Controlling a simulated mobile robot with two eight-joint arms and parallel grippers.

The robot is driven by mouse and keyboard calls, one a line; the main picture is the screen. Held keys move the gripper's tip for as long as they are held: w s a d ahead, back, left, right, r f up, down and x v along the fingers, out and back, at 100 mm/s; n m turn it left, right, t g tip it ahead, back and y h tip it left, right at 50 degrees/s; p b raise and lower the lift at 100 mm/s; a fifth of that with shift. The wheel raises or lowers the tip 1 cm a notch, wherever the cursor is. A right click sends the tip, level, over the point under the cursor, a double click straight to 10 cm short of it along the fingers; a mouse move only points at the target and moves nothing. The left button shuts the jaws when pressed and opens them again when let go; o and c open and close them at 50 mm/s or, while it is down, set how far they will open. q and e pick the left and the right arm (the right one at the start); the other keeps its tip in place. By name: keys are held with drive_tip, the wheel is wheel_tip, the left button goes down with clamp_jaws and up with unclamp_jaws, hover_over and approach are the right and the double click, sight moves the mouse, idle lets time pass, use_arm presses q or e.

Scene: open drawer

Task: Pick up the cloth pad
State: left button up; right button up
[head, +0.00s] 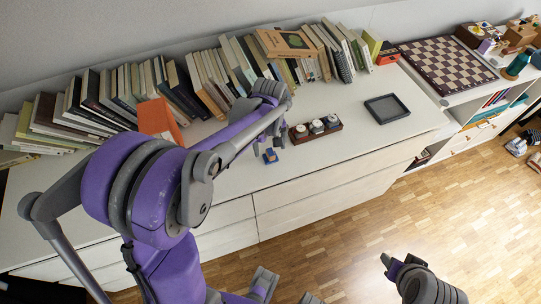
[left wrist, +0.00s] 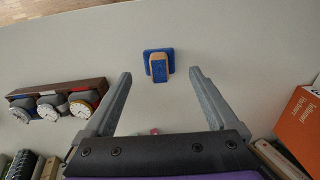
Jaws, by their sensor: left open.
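The cloth pad, a small blue block with a tan wooden part, lies on the white cabinet top in the head view (head: 270,156). It also shows in the left wrist view (left wrist: 158,66), in line with the gap between my fingers and just beyond their tips. My left gripper (head: 268,143) is open and empty, with a finger to each side in the left wrist view (left wrist: 159,78). No contact with the pad is visible. My right gripper (head: 391,264) is low over the floor side; its jaws are too unclear to read.
A wooden holder with several dials (head: 315,129) stands right of the pad. A grey tray (head: 387,109) lies farther right. The cabinet top between holder and tray is clear.

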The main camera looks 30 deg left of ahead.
sight(270, 151)
use_arm(q)
wheel_tip(270, 151, down, 3)
drive_tip(key=shift+f, duration=0.2)
drive_tip(key=shift+c, duration=0.3)
drive_tip(key=c, duration=1.4)
wheel_tip(270, 151, up, 10)
drive_tip(key=shift+r+p, duration=0.1)
drive_tip(key=shift+p, duration=0.25)
drive_tip(key=o, duration=0.8)
drive_tip(key=c, duration=0.6)
